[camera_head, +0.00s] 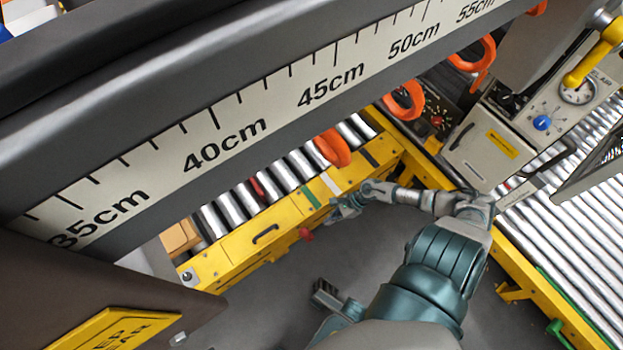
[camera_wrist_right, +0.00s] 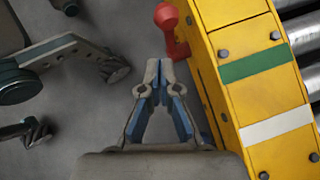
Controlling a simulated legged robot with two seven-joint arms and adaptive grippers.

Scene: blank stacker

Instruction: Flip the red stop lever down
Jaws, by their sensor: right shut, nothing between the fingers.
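The red stop lever (camera_head: 305,234) sticks out from the near side of the yellow conveyor frame in the head view. In the right wrist view the lever (camera_wrist_right: 166,17) has a round red knob and a short arm that meets the yellow side. I cannot tell its exact tilt. My right gripper (camera_head: 338,211) is beside the frame, to the right of the lever. In the right wrist view its fingers (camera_wrist_right: 157,66) are shut and empty, just below the lever in the picture, with a small gap visible.
The yellow frame (camera_head: 240,262) with silver rollers runs diagonally. A dark beam with a centimetre scale (camera_head: 230,115) crosses above. Orange hooks (camera_head: 333,148) hang nearby. A control box (camera_head: 490,145) and more rollers (camera_head: 555,215) stand right. Grey floor is open in front.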

